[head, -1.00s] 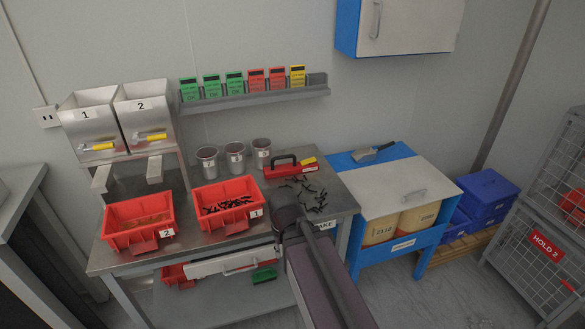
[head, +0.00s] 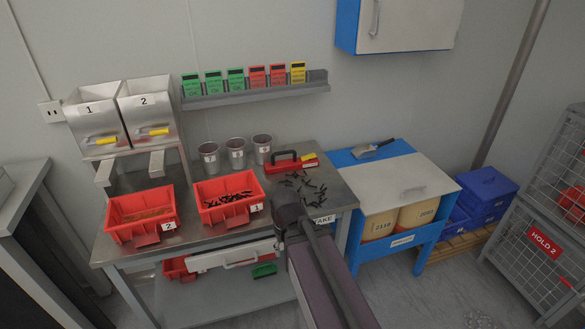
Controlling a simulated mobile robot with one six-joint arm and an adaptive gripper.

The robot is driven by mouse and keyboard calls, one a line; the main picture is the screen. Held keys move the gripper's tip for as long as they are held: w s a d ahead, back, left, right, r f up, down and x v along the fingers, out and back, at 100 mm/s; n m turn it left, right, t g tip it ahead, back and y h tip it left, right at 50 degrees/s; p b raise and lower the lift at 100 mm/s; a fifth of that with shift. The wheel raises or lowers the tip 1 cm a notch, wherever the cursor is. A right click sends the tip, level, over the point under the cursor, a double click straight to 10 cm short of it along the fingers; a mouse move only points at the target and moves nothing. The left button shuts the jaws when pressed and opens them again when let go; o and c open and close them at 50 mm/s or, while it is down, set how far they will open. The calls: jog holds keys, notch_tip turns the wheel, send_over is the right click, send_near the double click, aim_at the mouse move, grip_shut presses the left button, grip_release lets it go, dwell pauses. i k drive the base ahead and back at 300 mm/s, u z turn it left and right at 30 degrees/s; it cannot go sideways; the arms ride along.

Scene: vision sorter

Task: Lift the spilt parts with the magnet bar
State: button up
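The magnet bar (head: 284,165) is red with a black handle and a yellow end. It lies at the back right of the steel bench (head: 336,194). The spilt parts (head: 304,184) are several small dark pieces scattered on the bench just in front of the bar. A red bin marked 1 (head: 229,213) holds dark parts. A red bin marked 2 (head: 155,235) holds brownish parts. My arm rises from the bottom and ends near the bench's front edge, in front of the spilt parts. My gripper's fingers are hidden or cannot be made out.
Three metal cups (head: 236,153) stand behind the bins. Two steel hoppers (head: 98,118) stand at the left back. A shelf (head: 255,95) with coloured cards is on the wall. A blue cabinet (head: 356,240) adjoins the bench's right side, with a scoop (head: 372,150) on top.

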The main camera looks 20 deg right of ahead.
aim_at(273, 166)
jog(key=k, duration=1.25)
jog(key=z, duration=0.55)
jog(key=i, duration=2.1)
jog(key=u, duration=0.55)
